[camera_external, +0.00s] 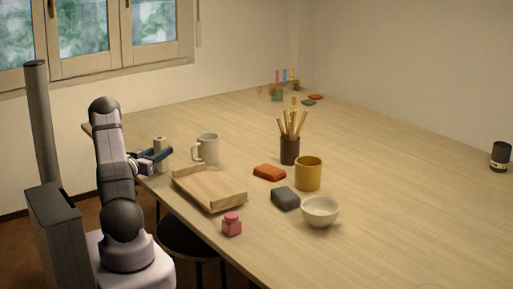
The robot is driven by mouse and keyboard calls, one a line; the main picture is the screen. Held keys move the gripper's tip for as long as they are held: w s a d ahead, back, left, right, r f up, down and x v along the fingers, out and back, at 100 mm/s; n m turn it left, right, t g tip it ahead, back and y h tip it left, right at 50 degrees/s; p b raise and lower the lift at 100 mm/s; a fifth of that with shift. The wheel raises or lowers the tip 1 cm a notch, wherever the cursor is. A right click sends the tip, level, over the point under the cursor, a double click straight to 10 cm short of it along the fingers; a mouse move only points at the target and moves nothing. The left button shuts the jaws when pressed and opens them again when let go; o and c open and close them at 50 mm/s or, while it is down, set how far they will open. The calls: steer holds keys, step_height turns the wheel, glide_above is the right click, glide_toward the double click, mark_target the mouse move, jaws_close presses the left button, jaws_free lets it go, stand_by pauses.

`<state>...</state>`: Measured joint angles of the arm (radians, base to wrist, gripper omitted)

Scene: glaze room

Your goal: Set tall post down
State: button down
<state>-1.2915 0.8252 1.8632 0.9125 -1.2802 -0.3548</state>
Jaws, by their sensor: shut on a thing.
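A pale grey upright post (160,144), which I take to be the tall post, stands out near the left edge of the table. My gripper (156,156) is shut on it. The dark jaws cover part of its lower side. I cannot tell whether its foot touches the table (390,190) or hangs just above it.
A grey mug (207,148) stands right of the post, and a wooden tray (211,190) lies in front. The table's right side is mostly clear.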

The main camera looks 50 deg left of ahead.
stand_by(0.3)
steer(key=shift+f, duration=0.2)
steer(key=c, duration=1.4)
jaws_free()
steer(key=shift+o, duration=0.2)
steer(key=b+v, duration=0.3)
steer(key=v, duration=0.3)
steer(key=shift+s+d, duration=0.15)
steer(key=shift+d, duration=0.05)
steer(key=shift+o, duration=0.4)
steer(key=shift+s+d+r, duration=0.1)
steer(key=shift+s+d, duration=0.15)
steer(key=shift+s, duration=0.15)
